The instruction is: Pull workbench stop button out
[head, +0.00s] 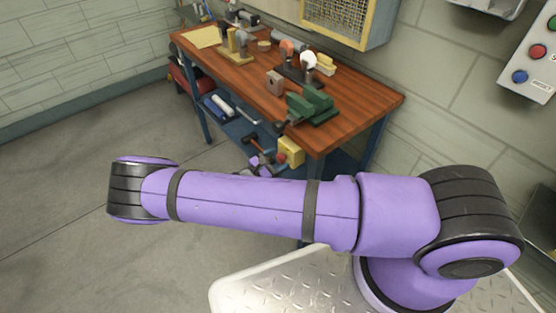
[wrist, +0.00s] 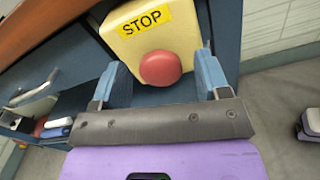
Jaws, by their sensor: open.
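The stop button (wrist: 160,68) is a round red mushroom head on a yellow box (wrist: 135,43) with a black "STOP" label (wrist: 143,22). In the head view the yellow box (head: 291,151) sits at the front end of the workbench (head: 355,108), below its wooden top, and the red head cannot be made out there. My gripper (wrist: 161,63) is open in the wrist view, with one blue finger on each side of the red head. Gaps show between the head and both fingers. In the head view my gripper (head: 262,163) is small, beside the yellow box.
A green vise (head: 312,106) and several tools stand on the workbench top. A blue lower shelf (head: 235,122) holds more items. A control panel (head: 535,60) with coloured buttons hangs on the right wall. The floor (head: 90,150) to the left is clear.

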